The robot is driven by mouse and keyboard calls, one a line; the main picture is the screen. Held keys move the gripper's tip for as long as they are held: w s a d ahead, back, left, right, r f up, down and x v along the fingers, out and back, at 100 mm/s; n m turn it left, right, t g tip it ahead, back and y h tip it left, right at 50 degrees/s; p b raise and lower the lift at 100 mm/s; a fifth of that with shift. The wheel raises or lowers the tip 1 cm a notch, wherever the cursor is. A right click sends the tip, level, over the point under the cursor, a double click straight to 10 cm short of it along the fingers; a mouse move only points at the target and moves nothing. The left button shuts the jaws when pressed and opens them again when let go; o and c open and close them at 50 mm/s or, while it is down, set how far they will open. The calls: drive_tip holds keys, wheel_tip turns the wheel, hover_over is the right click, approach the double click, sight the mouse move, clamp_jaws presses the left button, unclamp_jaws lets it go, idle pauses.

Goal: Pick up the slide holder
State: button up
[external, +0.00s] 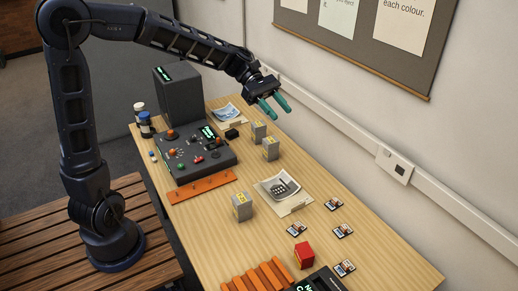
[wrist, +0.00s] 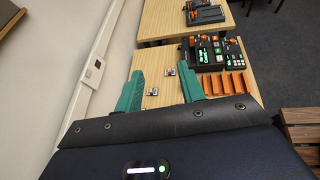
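I cannot tell for certain which thing is the slide holder. An orange ridged rack (external: 262,277) lies at the bottom edge of the external view; an orange ridged rack (wrist: 228,84) also shows right of my fingers in the wrist view. Several small picture cards (external: 297,229), possibly slides, lie flat on the table. My gripper (external: 274,105) is above the far part of the table near the wall, with its teal fingers apart. In the wrist view my gripper (wrist: 164,92) is open, with nothing held between the fingers.
A red box (external: 304,255) and several grey-yellow boxes (external: 242,206) stand on the wooden table (external: 350,230). A dark control panel (external: 195,152) and a dark block (external: 177,92) stand at left. A white paper with a calculator-like picture (external: 283,188) lies mid-table. The wall borders the right side.

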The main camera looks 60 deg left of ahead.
drive_tip(key=w, duration=0.1)
approach(296, 223)
drive_tip(key=shift+s+a+f+h, duration=0.15)
drive_tip(key=shift+s+a+h, duration=0.15)
drive_tip(key=shift+s+a, duration=0.4)
drive_tip(key=shift+w+d+f, duration=0.15)
drive_tip(key=shift+d+f, duration=0.05)
drive_tip(key=shift+f, duration=0.1)
drive_tip(key=x, duration=0.5)
drive_tip(key=shift+w, duration=0.15)
drive_tip(key=shift+w+r+x, duration=0.15)
drive_tip(key=shift+r+x, duration=0.05)
drive_tip(key=shift+x, duration=1.1)
drive_tip(key=shift+w+r+x, duration=0.1)
drive_tip(key=shift+r+x, duration=0.05)
drive_tip(key=shift+x, duration=1.15)
clamp_jaws()
